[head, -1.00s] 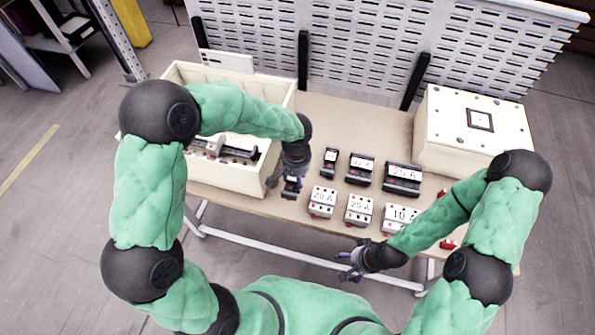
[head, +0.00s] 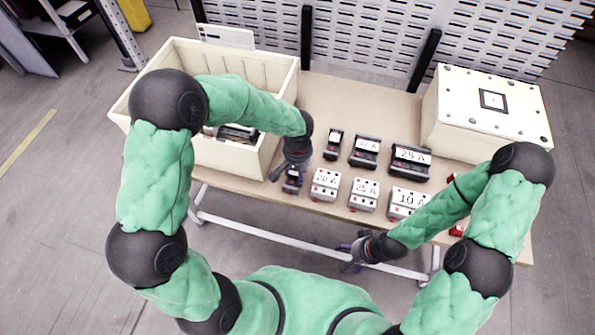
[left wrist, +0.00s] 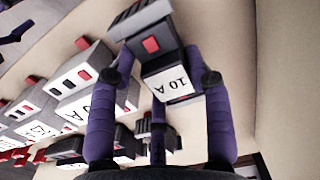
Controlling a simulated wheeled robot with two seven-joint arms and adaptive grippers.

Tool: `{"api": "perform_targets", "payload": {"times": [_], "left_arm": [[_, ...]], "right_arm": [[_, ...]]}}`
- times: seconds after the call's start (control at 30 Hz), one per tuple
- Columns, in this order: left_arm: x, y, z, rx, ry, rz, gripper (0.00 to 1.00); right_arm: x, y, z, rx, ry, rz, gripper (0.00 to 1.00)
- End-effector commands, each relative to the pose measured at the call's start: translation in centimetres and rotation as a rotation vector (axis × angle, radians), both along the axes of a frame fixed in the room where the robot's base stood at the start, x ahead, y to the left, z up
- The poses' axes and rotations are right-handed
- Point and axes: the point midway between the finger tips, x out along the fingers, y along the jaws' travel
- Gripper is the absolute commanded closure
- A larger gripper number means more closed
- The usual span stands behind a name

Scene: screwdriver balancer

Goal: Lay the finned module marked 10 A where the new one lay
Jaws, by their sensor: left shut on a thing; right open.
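My left gripper (head: 291,175) is shut on a small dark module (left wrist: 170,78) with a white label reading 10 A and a red square, shown in the left wrist view. The held module also shows in the head view (head: 291,184), near the table's front edge, left of the light module marked 20 A (head: 325,183). Whether it touches the table I cannot tell. Behind stand a small dark module (head: 333,145), a wider one (head: 365,151) with a hard-to-read label, and a dark one marked 25 A (head: 410,160). My right gripper (head: 351,257) is open and empty, in front of the table edge.
Light modules marked 25 A (head: 364,193) and 10 A (head: 407,203) continue the front row. An open cream crate (head: 215,158) with dark parts inside stands close left of my left gripper. A closed cream box (head: 490,115) stands back right. Bare tabletop (head: 345,105) lies behind the modules.

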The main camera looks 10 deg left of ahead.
Motion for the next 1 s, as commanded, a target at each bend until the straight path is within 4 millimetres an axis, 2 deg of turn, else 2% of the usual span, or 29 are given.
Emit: {"api": "perform_targets", "payload": {"times": [0.07,0.1,0.17,0.2,0.5,0.63,0.77,1.0], "left_arm": [[0.0,0.0,0.1,0.000,-0.001,0.000,1.00],[0.0,0.0,0.1,0.000,-0.001,0.000,0.44],[0.0,0.0,0.1,0.000,-0.001,0.000,0.28],[0.0,0.0,0.1,0.000,-0.001,0.000,0.22],[0.0,0.0,0.1,0.000,0.000,0.000,0.22],[0.1,0.0,0.7,0.000,-0.003,0.000,0.22],[0.2,0.0,2.6,-0.001,-0.006,0.000,0.22],[0.2,-0.1,7.3,-0.001,-0.006,0.000,0.22]], "right_arm": [[0.0,0.0,0.1,0.000,0.000,0.000,0.22],[0.0,0.0,0.1,0.000,0.000,0.000,0.22],[0.0,0.0,0.1,0.000,0.000,0.000,0.22],[0.0,0.0,0.1,0.000,0.000,0.000,0.22],[0.0,0.0,0.0,0.000,0.000,0.000,0.22],[0.0,0.0,0.0,0.000,-0.001,0.000,0.22],[0.0,0.0,0.0,0.000,0.000,0.000,0.22],[0.0,0.0,0.0,0.000,0.000,0.000,0.22]]}}
